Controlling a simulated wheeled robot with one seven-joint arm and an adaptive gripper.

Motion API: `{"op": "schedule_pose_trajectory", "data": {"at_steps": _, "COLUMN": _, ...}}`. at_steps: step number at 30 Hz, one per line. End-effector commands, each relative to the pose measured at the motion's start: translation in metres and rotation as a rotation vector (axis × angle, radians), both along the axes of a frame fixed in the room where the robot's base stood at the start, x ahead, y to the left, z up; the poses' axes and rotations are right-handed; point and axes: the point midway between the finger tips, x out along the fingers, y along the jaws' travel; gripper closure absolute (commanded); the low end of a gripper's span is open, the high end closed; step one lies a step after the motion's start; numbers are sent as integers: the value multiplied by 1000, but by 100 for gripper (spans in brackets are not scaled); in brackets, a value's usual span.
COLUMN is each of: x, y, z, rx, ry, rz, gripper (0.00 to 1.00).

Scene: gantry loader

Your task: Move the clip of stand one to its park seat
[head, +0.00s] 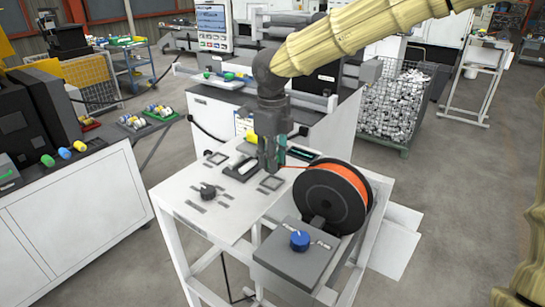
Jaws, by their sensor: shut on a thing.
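My gripper (269,166) points down over the white stand top (232,212), near its right back edge. It is shut on a small teal piece, which looks like the clip (282,150); the fingers hide much of it. I cannot tell whether the clip touches the stand top. Which one is the park seat I cannot tell.
A black spool with orange strand (338,199) stands right of the gripper; the strand runs toward the gripper. A black knob (208,191) sits on the stand top. A grey box with a blue knob (300,240) is in front. A white machine (215,112) stands behind.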

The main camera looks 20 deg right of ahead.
Motion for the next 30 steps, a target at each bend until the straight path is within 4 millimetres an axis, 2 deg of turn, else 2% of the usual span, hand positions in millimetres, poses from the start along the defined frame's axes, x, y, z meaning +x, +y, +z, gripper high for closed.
{"op": "schedule_pose_trajectory", "data": {"at_steps": 15, "x": 0, "y": 0, "z": -30, "rx": 1, "ry": 2, "rz": 1, "gripper": 100}}
{"op": "schedule_pose_trajectory", "data": {"at_steps": 30, "x": 0, "y": 1, "z": -38, "rx": 1, "ry": 1, "rz": 2, "gripper": 100}}
